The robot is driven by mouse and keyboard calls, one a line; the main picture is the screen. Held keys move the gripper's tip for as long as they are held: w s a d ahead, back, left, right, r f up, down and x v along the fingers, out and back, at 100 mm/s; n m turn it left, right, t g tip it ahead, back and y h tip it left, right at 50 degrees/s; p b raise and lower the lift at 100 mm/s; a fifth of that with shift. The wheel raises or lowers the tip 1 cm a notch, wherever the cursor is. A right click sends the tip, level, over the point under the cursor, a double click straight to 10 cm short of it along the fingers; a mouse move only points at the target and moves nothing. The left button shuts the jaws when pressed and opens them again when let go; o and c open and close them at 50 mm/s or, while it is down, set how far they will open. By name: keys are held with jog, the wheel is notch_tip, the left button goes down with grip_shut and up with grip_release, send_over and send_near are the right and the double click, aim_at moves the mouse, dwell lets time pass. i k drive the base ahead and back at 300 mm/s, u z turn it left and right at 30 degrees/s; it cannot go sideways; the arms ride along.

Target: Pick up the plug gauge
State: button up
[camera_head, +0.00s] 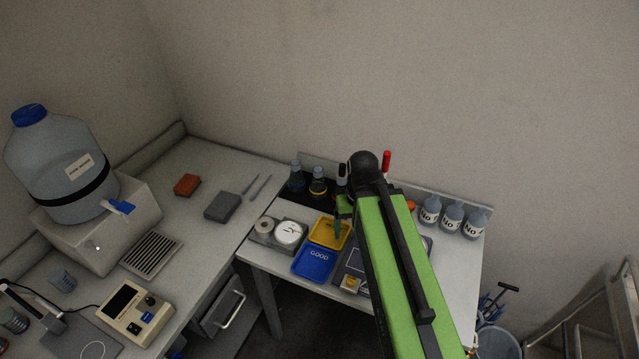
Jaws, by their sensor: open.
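I cannot pick out the plug gauge with certainty; it may be hidden behind my arm or the gripper. My green arm reaches up from the bottom right over the small table. My gripper (340,226) points down over the yellow tray (323,230), small and partly hidden by the arm, and open. Nothing shows held in it. A blue tray (314,263) marked GOOD lies in front of the yellow one. A grey plate (349,281) lies right of the trays, partly behind my arm. A dark upright piece with a red top (386,162) stands behind the arm.
A dial gauge (289,232) sits left of the trays. Dark bottles (318,183) stand along the back, and labelled bottles (452,216) at the right. The left bench holds a large water jug (58,163) and a control box (132,311). A stepladder (596,315) stands at far right.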

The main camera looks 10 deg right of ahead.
aim_at(341, 174)
jog(key=k, duration=0.5)
jog(key=u, duration=0.5)
jog(key=i, duration=1.05)
jog(key=u, duration=1)
jog(key=i, duration=0.25)
jog(key=z, duration=0.1)
